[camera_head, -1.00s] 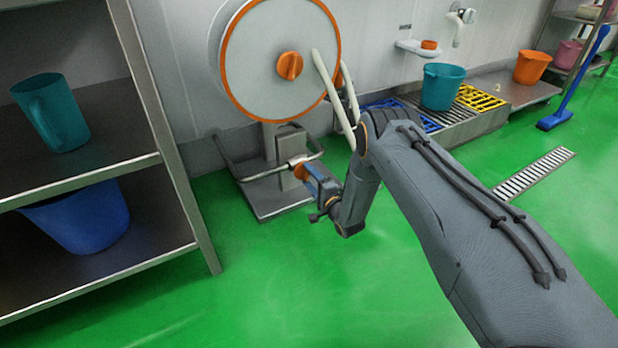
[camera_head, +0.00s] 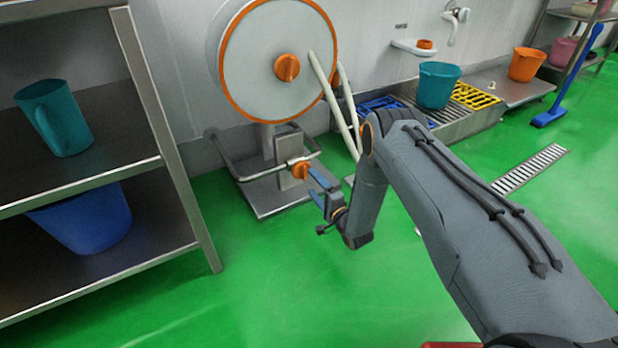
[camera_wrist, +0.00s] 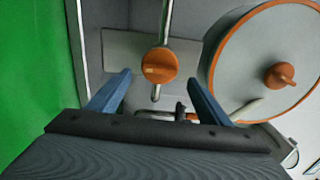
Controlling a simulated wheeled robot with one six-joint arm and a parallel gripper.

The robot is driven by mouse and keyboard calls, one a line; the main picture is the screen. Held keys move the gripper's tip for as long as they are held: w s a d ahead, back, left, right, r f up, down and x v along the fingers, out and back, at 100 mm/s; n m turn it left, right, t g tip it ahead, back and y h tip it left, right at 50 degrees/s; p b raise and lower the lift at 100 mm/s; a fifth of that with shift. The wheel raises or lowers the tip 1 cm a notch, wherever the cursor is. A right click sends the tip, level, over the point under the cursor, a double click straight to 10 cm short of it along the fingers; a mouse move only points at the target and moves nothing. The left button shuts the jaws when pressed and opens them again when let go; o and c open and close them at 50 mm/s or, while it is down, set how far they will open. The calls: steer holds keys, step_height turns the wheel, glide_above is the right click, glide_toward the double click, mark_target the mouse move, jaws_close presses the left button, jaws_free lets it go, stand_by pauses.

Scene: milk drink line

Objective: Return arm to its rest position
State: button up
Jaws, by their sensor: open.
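My gripper (camera_head: 318,188) is at the end of my grey arm, in the middle of the head view. Its two blue fingers are apart and empty; the wrist view shows the gap between them (camera_wrist: 160,92). An orange knob (camera_head: 300,170) on a steel pipe is close in front of the fingers in the head view. In the wrist view the same knob (camera_wrist: 159,65) lies beyond the fingertips, and I see no contact.
A round, orange-rimmed hatch (camera_head: 262,65) with an orange knob stands above a steel base (camera_head: 275,205). A shelf (camera_head: 105,178) with a teal jug (camera_head: 58,120) and blue bucket (camera_head: 88,222) is at left. A teal bucket (camera_head: 438,85) stands behind my arm. Green floor is clear in front.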

steer(key=shift+v, duration=1)
